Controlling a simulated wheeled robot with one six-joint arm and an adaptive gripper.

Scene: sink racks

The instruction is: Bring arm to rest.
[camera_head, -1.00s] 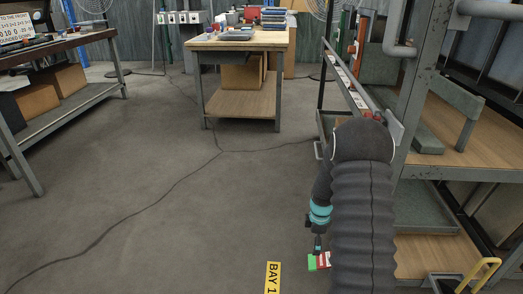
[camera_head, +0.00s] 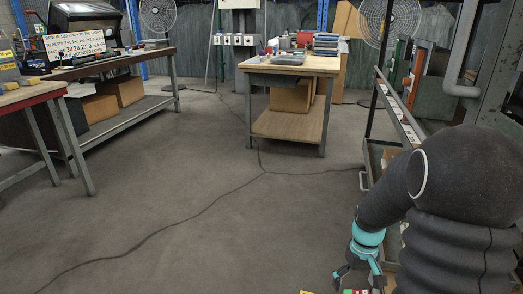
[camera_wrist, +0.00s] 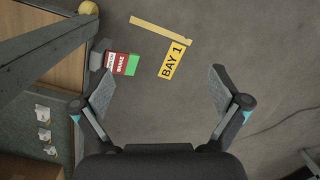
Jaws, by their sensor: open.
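My arm, in a dark ribbed sleeve, is bent at the right of the head view. My gripper (camera_head: 361,277) hangs at its lower end, with teal parts. In the wrist view my gripper (camera_wrist: 166,97) has its two fingers spread wide apart with nothing between them, above the grey floor. Its fingertips are both in sight. In the head view the sleeve hides part of the rack behind it.
A yellow BAY 1 floor label (camera_wrist: 172,60) and a red, white and green block (camera_wrist: 122,63) lie ahead of the fingers. A metal rack (camera_head: 402,118) stands at right. A workbench (camera_head: 293,66) stands at the back. The middle floor is clear.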

